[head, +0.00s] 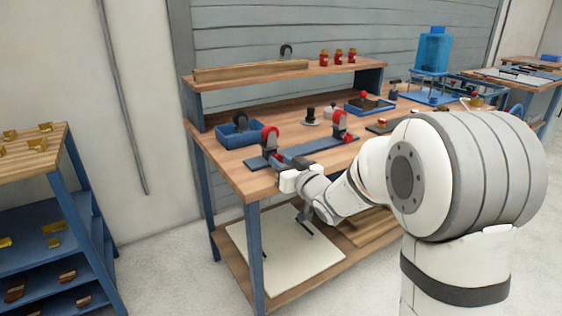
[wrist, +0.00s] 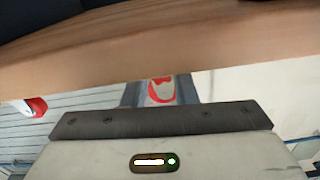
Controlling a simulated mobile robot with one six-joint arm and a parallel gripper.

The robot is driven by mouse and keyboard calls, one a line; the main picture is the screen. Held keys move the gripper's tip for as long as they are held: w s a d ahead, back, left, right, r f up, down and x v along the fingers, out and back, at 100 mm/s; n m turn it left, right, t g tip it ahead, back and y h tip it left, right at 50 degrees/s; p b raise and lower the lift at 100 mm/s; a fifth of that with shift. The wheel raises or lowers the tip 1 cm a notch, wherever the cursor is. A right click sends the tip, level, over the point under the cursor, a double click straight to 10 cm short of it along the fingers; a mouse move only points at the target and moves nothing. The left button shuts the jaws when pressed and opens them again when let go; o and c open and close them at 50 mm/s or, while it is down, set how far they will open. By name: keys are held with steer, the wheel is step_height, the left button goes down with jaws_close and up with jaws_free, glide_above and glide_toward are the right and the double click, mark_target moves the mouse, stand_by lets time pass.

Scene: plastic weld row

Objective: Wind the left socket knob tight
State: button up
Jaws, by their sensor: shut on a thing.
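The left socket (head: 269,136), red and grey, stands on the left part of a blue rail (head: 300,149) near the bench's front edge. My gripper (head: 281,169) is at the bench edge just below and in front of it, shut on its knob. The knob is mostly hidden by my gripper, so its turn does not show. In the wrist view, the dark plate of my gripper (wrist: 160,120) fills the lower middle, and a red and pale part (wrist: 160,90) shows just beyond it. A similar right socket (head: 340,124) stands further along the rail.
The wooden bench (head: 225,158) carries a blue bin (head: 239,134) behind the left socket. A raised shelf (head: 280,75) runs along the back. A pale board (head: 275,255) lies on the lower shelf. A blue rack (head: 50,235) stands left, with clear floor between.

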steer(key=shift+a+m+p, duration=0.1)
steer(key=shift+m+p, duration=1)
steer(key=shift+m, duration=1.1)
steer(key=shift+f, duration=0.1)
steer(key=o, duration=1)
steer(key=p+v, duration=0.1)
steer(key=v, duration=0.7)
